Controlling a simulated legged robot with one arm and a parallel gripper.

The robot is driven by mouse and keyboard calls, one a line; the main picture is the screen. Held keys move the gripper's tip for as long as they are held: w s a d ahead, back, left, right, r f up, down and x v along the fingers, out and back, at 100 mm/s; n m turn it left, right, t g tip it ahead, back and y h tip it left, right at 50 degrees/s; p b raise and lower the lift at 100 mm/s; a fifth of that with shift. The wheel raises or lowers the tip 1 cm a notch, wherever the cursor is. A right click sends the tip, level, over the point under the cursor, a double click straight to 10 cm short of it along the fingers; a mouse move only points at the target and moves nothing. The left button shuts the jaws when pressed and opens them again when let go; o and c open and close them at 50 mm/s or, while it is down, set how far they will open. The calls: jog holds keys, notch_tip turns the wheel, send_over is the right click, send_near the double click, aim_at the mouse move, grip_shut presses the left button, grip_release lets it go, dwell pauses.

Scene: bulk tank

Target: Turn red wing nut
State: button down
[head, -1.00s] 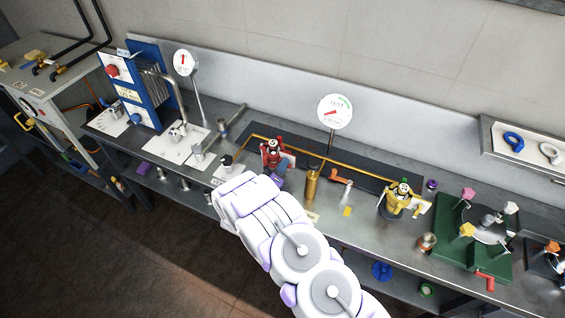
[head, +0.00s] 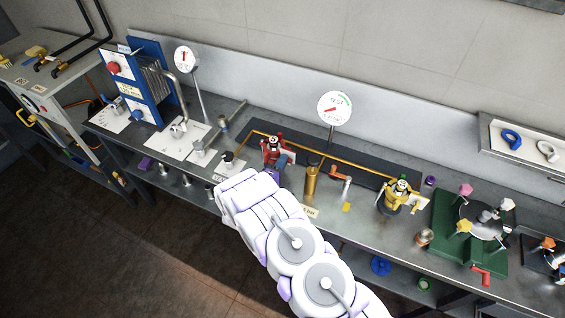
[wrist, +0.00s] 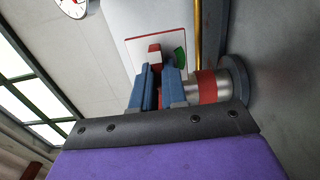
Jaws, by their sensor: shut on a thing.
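The red valve (head: 272,150) stands on the bench's dark mat. In the wrist view its silver body with a red band (wrist: 208,87) lies on its side, right of my fingers. A small red piece (wrist: 153,52), which looks like the red wing nut, shows just beyond my fingertips, in front of a white plate (wrist: 132,50) with a red border and green sector. My gripper (wrist: 159,78) has blue-grey fingers close together on it; the gripped part is mostly hidden. In the head view my arm covers most of the gripper (head: 270,174) at the valve's front.
A yellow valve (head: 398,192) stands to the right, with a brass cylinder (head: 311,183) and an orange handle (head: 340,176) between. A round gauge (head: 334,107) on a post stands behind. A blue plate stack (head: 150,90) is left. A green stand (head: 450,240) is at right.

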jog(key=shift+a, duration=0.2)
jog(key=c, duration=1.2)
grip_release()
jog(key=shift+w+a+f, duration=0.1)
jog(key=shift+a, duration=0.15)
jog(key=shift+o, duration=0.2)
jog(key=shift+d, duration=0.15)
jog(key=shift+d, duration=0.1)
jog(key=v, duration=1.7)
jog(key=shift+s+a, duration=0.2)
jog(key=shift+a, duration=0.05)
